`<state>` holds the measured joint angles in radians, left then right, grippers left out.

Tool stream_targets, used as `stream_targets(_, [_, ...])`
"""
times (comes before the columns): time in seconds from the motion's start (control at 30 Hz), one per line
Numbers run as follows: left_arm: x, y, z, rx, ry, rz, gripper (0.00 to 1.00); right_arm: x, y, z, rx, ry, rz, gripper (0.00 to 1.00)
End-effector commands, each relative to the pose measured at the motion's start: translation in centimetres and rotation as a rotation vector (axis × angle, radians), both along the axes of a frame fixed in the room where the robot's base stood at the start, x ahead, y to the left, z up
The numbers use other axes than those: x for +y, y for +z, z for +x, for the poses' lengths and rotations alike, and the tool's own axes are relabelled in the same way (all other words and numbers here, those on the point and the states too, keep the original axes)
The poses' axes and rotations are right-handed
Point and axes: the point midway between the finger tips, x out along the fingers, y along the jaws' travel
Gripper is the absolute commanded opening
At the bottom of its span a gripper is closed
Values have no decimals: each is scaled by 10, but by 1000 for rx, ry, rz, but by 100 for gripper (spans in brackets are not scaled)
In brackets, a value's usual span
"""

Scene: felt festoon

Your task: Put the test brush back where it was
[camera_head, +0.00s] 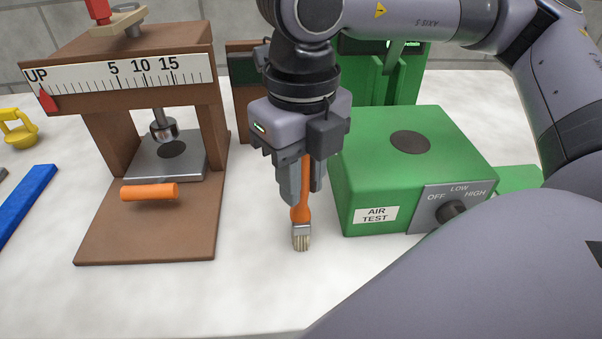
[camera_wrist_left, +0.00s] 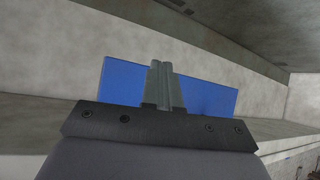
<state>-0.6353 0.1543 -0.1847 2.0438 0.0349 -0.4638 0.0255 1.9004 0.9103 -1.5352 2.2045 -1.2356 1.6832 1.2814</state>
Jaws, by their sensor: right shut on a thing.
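The test brush (camera_head: 301,212) has an orange handle, a metal band and pale bristles. My right gripper (camera_head: 302,190) is shut on its handle and holds it nearly upright, bristles down, over the white table between the wooden press and the green box. I cannot tell whether the bristles touch the table. The upper end of the handle is hidden by the gripper. My left gripper (camera_wrist_left: 164,85) shows only in the left wrist view, its fingers together with nothing seen between them. A blue bar (camera_wrist_left: 212,97) lies behind those fingers.
The wooden press (camera_head: 145,235) with a scale and orange handle stands left. The green AIR TEST box (camera_head: 365,180) with a knob stands close on the right. The blue bar (camera_head: 22,205) and a yellow item (camera_head: 18,130) lie far left. The front table is clear.

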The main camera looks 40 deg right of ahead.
Motion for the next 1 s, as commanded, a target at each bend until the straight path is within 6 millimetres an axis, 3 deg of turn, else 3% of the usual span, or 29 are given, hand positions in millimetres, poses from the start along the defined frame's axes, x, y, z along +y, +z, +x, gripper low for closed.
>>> stream_targets(0.03, [0, -4, 0, -1, 1, -1, 0, 0, -3, 0, 0, 0, 0, 0])
stream_targets(0.07, [0, -2, 0, 0, 1, -1, 0, 0, -1, 0, 0, 0, 0, 35])
stream_targets(0.1, [0, -2, 0, 0, 1, -1, 0, 0, -1, 0, 1, 0, 0, 48])
stream_targets(0.13, [0, -2, 0, 0, 1, -2, 0, 0, -1, 0, 1, 0, 0, 50])
stream_targets(0.57, [-1, 5, 0, -2, 4, -6, 0, 0, 8, 0, -2, 0, 0, 50])
stream_targets(1.0, [-1, 12, 1, -6, 4, -3, 0, 1, 98, 0, -2, 0, 0, 50])
